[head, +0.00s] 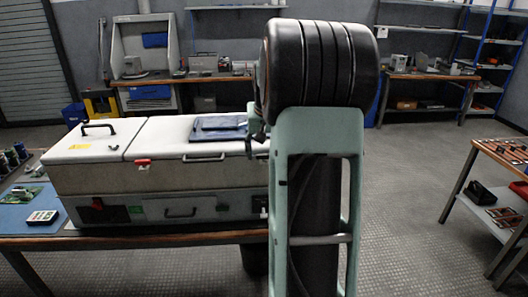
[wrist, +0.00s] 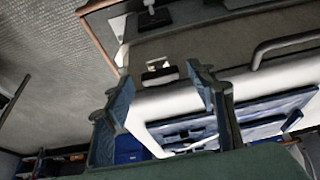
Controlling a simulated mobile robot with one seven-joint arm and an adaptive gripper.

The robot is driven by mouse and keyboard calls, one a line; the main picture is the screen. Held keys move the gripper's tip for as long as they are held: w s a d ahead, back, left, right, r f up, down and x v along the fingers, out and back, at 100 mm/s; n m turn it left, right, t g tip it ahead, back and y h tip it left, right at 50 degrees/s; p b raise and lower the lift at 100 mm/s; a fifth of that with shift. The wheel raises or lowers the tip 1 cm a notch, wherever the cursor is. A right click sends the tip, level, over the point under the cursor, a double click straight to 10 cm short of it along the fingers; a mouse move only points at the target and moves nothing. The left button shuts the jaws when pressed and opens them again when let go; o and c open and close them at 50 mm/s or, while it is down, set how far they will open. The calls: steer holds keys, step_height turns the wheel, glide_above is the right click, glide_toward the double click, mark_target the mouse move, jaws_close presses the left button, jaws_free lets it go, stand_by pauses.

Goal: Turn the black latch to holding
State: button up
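The black latch (wrist: 160,76) shows in the wrist view on the front of the pale case, near its lid edge, with a small whitish piece beside it. Its exact setting is too small to tell. My gripper (wrist: 160,84) is open, its two fingers well apart. The latch shows between and just beyond the fingertips; I see no contact. In the head view, my arm covers the right end of the case (head: 120,180), so this latch is hidden there. Only a small part of my gripper (head: 257,138) shows, beside the lid.
A red latch (head: 142,163) sits left on the case front. A lid handle (head: 204,158) and a blue pad (head: 218,127) lie near my gripper. The case stands on a workbench (head: 150,238). Another table (head: 478,185) stands at right, with clear floor (head: 415,190) between.

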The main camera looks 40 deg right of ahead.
steer(key=c, duration=1)
steer(key=shift+w+a+m+g+h, duration=0.1)
steer(key=shift+m+g+h, duration=0.1)
steer(key=shift+m, duration=0.45)
steer(key=shift+w+a+m+g+h, duration=0.1)
steer(key=shift+m+h, duration=0.1)
steer(key=shift+m, duration=0.45)
steer(key=shift+c, duration=0.2)
steer(key=shift+m+h, duration=0.3)
steer(key=shift+m, duration=0.6)
steer(key=o, duration=1.2)
steer(key=shift+c, duration=0.2)
steer(key=shift+r, duration=0.1)
steer(key=v, duration=1.2)
steer(key=shift+w, duration=0.2)
steer(key=shift+d, duration=0.1)
